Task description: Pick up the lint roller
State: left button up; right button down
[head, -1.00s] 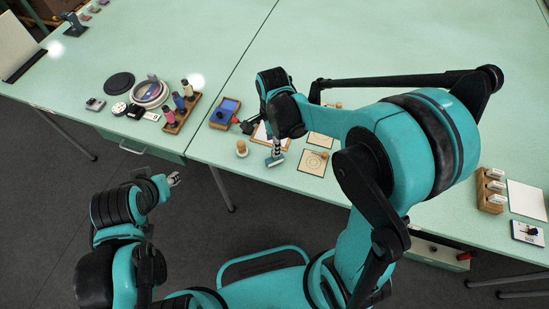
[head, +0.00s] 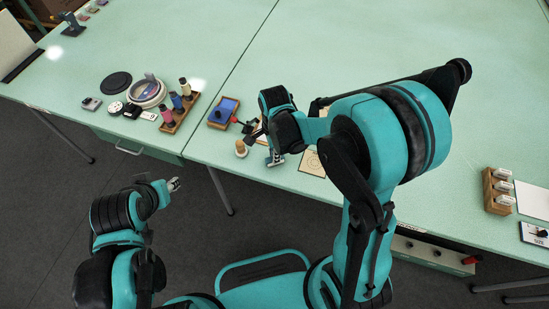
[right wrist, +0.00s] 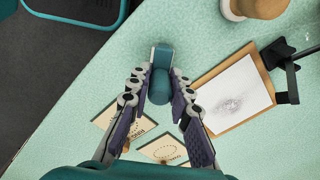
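A small teal piece with a rounded body and a flat squared end, which I take for the lint roller (right wrist: 160,86), lies between the fingers of my right gripper (right wrist: 160,73) in the right wrist view. The fingertips are close on both sides of it; whether they press on it is unclear. In the head view my right gripper (head: 275,158) points down near the table's front edge, and its fingers mostly hide that piece. My left gripper (head: 174,184) is off the table's front edge, over the floor, with nothing visible in it; its finger gap is too small to judge.
A wooden-handled stamp (head: 241,148) stands left of the right gripper. A clipboard (right wrist: 237,94) and stamped cards (right wrist: 122,122) lie close by. A blue pad in a tray (head: 223,113) and a spool rack (head: 180,112) are further left.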

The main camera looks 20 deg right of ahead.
dwell(0.3)
jog(key=shift+r+p, duration=0.3)
jog(key=shift+r, duration=0.25)
jog(key=r, duration=0.1)
jog(key=r+p, duration=0.1)
jog(key=s+d+r+p, duration=0.1)
jog(key=r, duration=0.1)
jog(key=s+d+r+p, duration=0.3)
jog(key=s+d+r, duration=0.3)
jog(key=s+d, duration=0.1)
jog(key=shift+s, duration=0.3)
